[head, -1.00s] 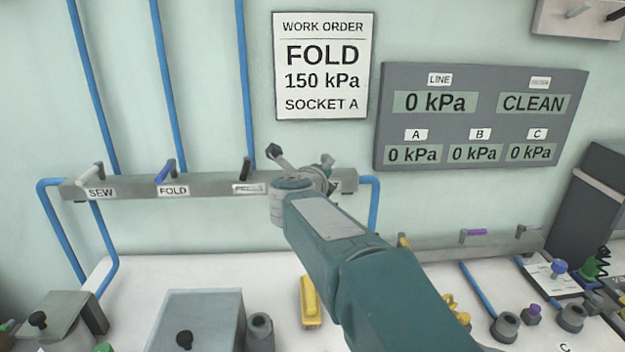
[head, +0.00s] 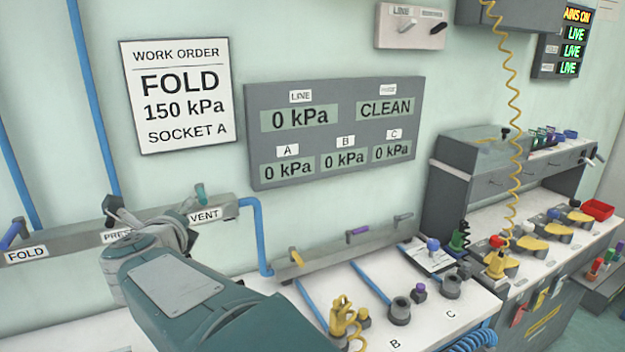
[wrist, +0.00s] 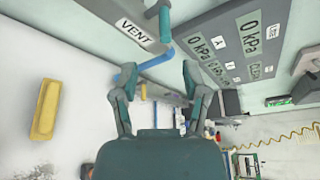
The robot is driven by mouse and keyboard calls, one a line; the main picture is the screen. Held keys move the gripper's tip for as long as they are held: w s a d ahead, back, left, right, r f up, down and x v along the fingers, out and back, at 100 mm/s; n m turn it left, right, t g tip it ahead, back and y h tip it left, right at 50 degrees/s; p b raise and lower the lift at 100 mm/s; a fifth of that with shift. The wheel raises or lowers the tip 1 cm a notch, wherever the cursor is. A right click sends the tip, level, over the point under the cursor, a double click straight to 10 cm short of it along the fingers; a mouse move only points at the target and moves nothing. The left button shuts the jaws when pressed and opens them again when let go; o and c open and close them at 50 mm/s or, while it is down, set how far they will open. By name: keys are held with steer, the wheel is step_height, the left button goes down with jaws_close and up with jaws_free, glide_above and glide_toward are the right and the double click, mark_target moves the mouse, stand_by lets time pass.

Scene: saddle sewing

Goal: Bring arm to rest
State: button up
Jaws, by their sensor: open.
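My gripper (head: 152,212) is raised in front of the wall, by the valve rail (head: 60,240) on the left of the head view. In the wrist view my gripper (wrist: 160,75) has its fingers spread, with nothing between them. The teal VENT handle (wrist: 165,25) shows just beyond the fingertips there. In the head view the VENT handle (head: 200,194) stands right of my gripper. I cannot tell whether they touch. My gripper partly covers the neighbouring label.
A grey panel (head: 432,130) reads 0 kPa and CLEAN, beside a FOLD work order (head: 180,98). The bench holds sockets (head: 400,310) and a yellow fitting (head: 345,316). A yellow block (wrist: 45,108) lies on the white surface in the wrist view. A coiled yellow hose (head: 515,120) hangs at right.

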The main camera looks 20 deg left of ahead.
steer(key=w+d+r+n+y, duration=0.1)
steer(key=w+d+r+n, duration=0.25)
steer(key=d, duration=0.55)
steer(key=w+d+r+n+y, duration=0.1)
steer(key=w+d+r+n, duration=0.3)
steer(key=d, duration=0.5)
steer(key=d+f+n+g, duration=0.25)
steer(key=d+n, duration=0.25)
steer(key=d, duration=0.4)
steer(key=s+d+f+n+g+h, duration=0.1)
steer(key=s+d+f+n+h, duration=0.1)
steer(key=s+d+f, duration=0.4)
steer(key=s+d+f+n+g+h, duration=0.2)
steer(key=s+d+f+h, duration=0.2)
steer(key=d, duration=1)
steer(key=s+d+f+n+g+h, duration=0.2)
steer(key=s+d+f+h, duration=0.1)
steer(key=s+d+f, duration=0.5)
steer(key=s+d, duration=0.1)
steer(key=d, duration=0.2)
steer(key=shift+h, duration=0.3)
